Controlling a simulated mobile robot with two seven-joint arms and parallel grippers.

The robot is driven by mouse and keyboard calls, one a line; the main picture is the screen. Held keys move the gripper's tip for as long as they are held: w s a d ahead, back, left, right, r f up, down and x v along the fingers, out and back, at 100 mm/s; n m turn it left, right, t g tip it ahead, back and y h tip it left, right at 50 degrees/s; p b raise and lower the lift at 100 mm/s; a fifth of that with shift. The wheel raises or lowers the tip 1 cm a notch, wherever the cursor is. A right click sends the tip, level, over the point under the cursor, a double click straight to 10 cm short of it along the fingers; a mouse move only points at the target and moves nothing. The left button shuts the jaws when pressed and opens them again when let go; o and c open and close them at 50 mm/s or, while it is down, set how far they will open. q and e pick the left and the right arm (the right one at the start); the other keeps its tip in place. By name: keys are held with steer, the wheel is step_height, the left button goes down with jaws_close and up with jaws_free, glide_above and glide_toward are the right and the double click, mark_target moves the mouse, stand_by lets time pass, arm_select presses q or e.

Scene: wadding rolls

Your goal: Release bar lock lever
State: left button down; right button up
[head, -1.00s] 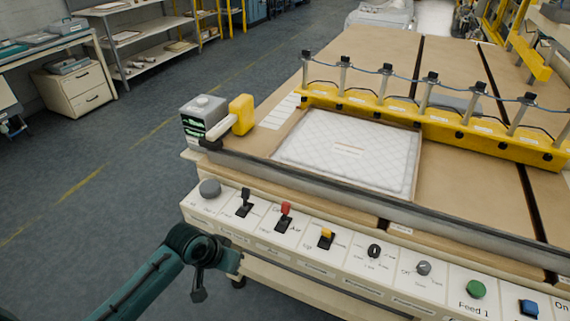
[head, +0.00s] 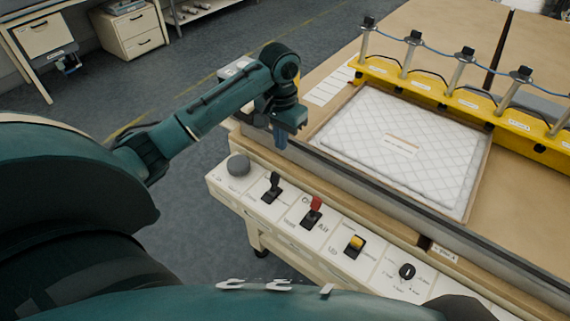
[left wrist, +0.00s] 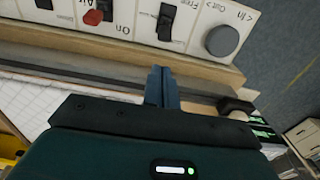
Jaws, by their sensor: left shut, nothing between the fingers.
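A black lever (head: 272,187) stands on the white control panel (head: 314,248), between a grey round knob (head: 238,165) and a red lever (head: 311,211). The black lever also shows in the left wrist view (left wrist: 166,22), with a label beside it that seems to read "Free". My left gripper (head: 281,140) points down above the rail behind the panel, beyond the black lever and apart from it. Its blue fingers (left wrist: 162,88) are together and empty in the left wrist view. My right gripper is not in view.
A yellow lever (head: 354,243) and a black dial (head: 406,271) follow along the panel. A quilted white pad (head: 405,145) lies on the table behind the rail. A yellow bar (head: 470,105) with posts and a cable crosses the table. Open floor lies left.

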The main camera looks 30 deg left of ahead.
mark_target(274, 184)
arm_select(q)
steer(key=shift+f, duration=0.1)
step_height(274, 184, down, 10)
steer(key=shift+w+p, duration=0.1)
steer(key=shift+p, duration=0.2)
stand_by(0.5)
